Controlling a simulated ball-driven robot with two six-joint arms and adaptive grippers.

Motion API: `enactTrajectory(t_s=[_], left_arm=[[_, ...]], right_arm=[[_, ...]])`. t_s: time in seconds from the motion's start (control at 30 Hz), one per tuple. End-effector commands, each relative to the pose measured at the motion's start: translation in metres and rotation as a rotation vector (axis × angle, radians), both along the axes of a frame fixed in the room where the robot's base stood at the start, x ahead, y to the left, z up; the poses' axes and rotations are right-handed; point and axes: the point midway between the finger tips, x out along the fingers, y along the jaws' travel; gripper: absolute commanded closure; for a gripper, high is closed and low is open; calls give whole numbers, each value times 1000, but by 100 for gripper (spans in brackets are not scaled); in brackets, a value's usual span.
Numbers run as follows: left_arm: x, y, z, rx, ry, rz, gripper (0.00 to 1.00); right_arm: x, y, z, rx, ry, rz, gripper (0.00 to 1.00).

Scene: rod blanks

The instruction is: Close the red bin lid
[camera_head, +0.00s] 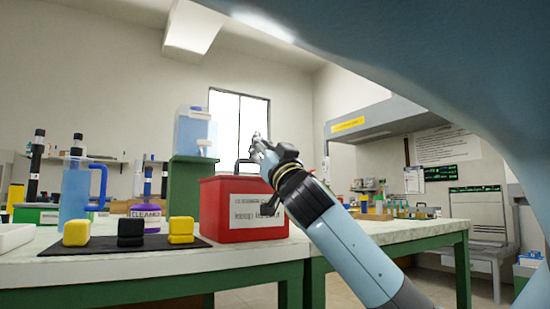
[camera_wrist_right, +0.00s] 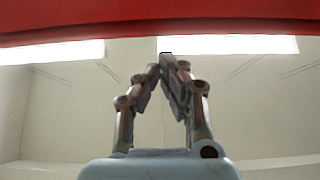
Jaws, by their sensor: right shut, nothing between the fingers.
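The red bin (camera_head: 236,228) stands on the table in the middle of the head view, with a white label on its front. A dark handle (camera_head: 237,167) arches at its top. I cannot tell from this low angle how the lid lies. My right gripper (camera_head: 258,140) is above the bin's right side, with its wrist covering the bin's right edge. In the right wrist view its fingers (camera_wrist_right: 168,58) are shut and empty. A red surface (camera_wrist_right: 160,20) spans the top of that view, beyond the fingertips; which part of the bin it is I cannot tell. My left gripper is out of view.
A dark mat (camera_head: 105,247) with yellow and black blocks lies left of the bin. A blue jug (camera_head: 75,190) and a purple-labelled container (camera_head: 147,212) stand behind it. A clear blue tank (camera_head: 195,133) sits on a green stand (camera_head: 186,185).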

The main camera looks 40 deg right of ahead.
Motion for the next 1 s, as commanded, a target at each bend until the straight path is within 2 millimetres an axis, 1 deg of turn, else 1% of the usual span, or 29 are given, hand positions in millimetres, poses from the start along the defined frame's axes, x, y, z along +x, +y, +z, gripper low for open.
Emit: enactTrajectory(t_s=[0.03,0.1,0.13,0.2,0.23,0.3,0.5,0.6,0.7,1.0], left_arm=[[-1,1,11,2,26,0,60],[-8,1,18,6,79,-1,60],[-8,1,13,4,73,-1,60],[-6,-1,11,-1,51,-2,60],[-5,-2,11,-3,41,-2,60],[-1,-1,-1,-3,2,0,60],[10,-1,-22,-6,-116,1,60],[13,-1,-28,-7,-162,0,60],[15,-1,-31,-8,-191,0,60],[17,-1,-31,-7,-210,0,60]], right_arm=[[-1,0,14,1,-7,0,100],[0,0,23,-1,-9,1,100],[-3,0,8,-5,-1,1,100],[-12,2,-10,-7,4,0,100],[-16,3,-15,-7,3,2,100],[-23,3,-23,-6,4,0,100],[-45,6,-48,-7,2,2,100],[-54,6,-57,-5,2,1,100],[-60,7,-62,-4,-2,1,100],[-64,7,-62,-2,-6,2,100]])
